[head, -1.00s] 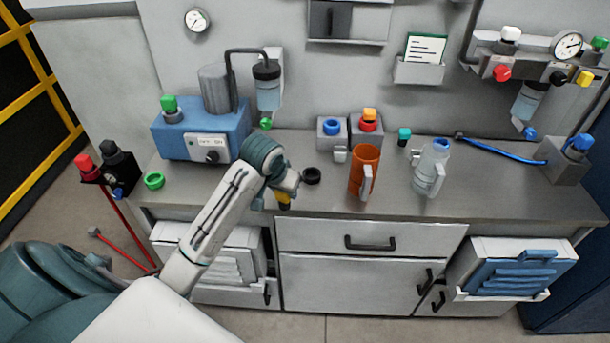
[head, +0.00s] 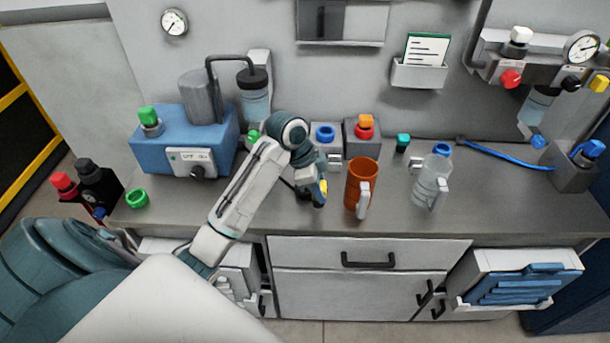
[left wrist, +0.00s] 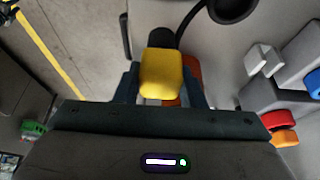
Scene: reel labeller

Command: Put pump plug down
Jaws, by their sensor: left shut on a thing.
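The pump plug appears to be the yellow block with a dark end (left wrist: 161,76) in the left wrist view; a bit of its yellow (head: 323,187) shows in the head view. My left gripper (head: 317,198) is shut on it, with a finger on either side. The gripper is over the front part of the grey bench (head: 400,221), just left of the orange mug (head: 362,183). I cannot tell whether the plug touches the bench. A black ring (left wrist: 234,8) shows at the top of the left wrist view. My right gripper is out of view.
A clear jug (head: 431,180) stands right of the mug. Grey blocks with coloured caps (head: 362,138) stand behind. The bench's front right is clear.

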